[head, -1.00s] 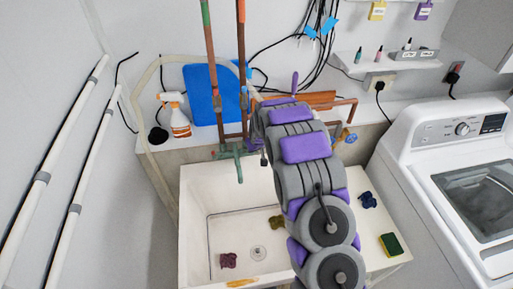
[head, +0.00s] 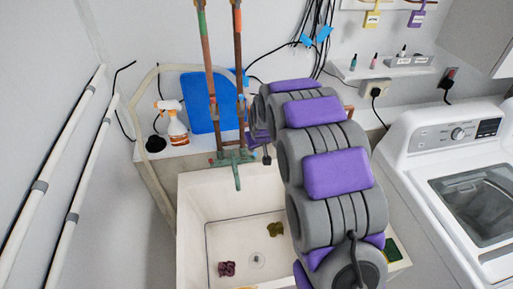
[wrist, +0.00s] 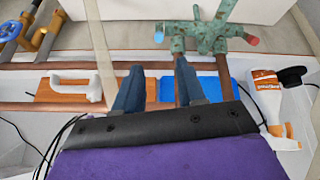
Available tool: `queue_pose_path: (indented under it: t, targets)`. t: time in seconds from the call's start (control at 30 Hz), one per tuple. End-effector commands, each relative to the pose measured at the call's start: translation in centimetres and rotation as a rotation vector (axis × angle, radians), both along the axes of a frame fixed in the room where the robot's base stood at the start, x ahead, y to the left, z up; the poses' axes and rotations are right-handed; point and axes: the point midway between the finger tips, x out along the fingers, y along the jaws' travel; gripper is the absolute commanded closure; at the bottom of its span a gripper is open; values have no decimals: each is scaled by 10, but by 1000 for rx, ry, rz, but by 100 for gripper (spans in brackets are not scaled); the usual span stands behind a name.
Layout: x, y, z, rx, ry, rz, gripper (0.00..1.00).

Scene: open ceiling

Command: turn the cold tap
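The green, weathered tap (head: 236,160) is on the wall above the white sink (head: 190,215). In the wrist view the tap (wrist: 205,32) is at the top, with a blue-ended handle (wrist: 159,33) on the left and a red-ended handle (wrist: 252,40) on the right. My gripper (wrist: 160,68) is open and empty. Its two dark fingers point towards the tap, and the blue end lies beyond the gap between their tips. In the wrist view no contact with the handle shows. In the head view my arm mostly hides the gripper.
Copper pipes (head: 208,75) rise behind the tap. A spray bottle (head: 174,122) and blue board (head: 205,100) stand on the left ledge. In the wrist view, a blue valve (wrist: 10,30) and white-handled float (wrist: 80,87) are at left. A washing machine (head: 410,140) stands right.

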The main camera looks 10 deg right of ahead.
Motion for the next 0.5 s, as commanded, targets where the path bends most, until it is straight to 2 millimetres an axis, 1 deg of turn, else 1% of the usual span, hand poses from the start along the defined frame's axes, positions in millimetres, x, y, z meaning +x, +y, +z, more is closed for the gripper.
queue_pose_path:
  t: [0.03, 0.2, 0.5]
  targets:
    - [-2, 0, 6, 0, -2, 0, 60]
    - [-8, 0, 16, 0, -2, 0, 60]
    - [-9, 0, 18, 0, -1, 0, 60]
